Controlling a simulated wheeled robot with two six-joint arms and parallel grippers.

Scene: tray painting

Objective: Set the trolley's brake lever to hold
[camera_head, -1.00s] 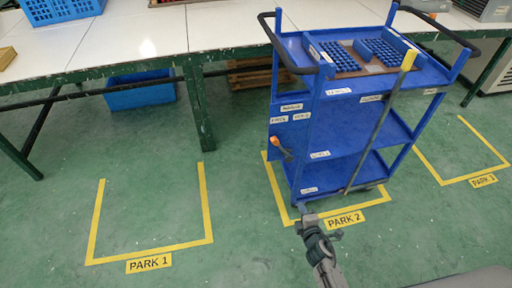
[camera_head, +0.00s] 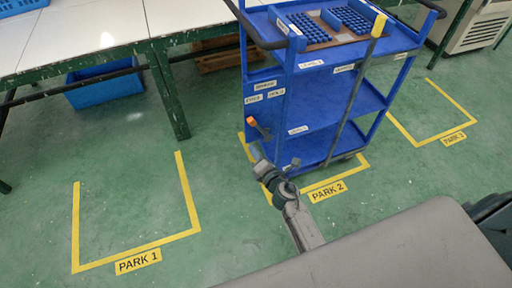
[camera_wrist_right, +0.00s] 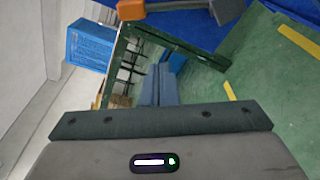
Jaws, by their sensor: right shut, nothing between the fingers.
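The blue trolley (camera_head: 310,115) stands in the PARK 2 bay. Its brake lever (camera_head: 252,123) has an orange end and a grey shaft on the left side panel, below several white labels (camera_head: 264,86) too small to read surely. The lever slants from its orange end at upper left to lower right. In the right wrist view its orange end (camera_wrist_right: 131,10) shows at the top. My right gripper (camera_head: 263,168) is shut and empty, low beside the trolley, below the lever and apart from it; its fingers (camera_wrist_right: 165,70) also show in the wrist view. My left gripper is out of view.
Yellow floor lines mark PARK 1 (camera_head: 138,261), which is empty, and the bay at right (camera_head: 454,138). A green-legged table (camera_head: 165,90) stands behind at left, with a blue bin (camera_head: 104,88) beneath. A yellow-tipped pole (camera_head: 378,25) slants along the trolley's front.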

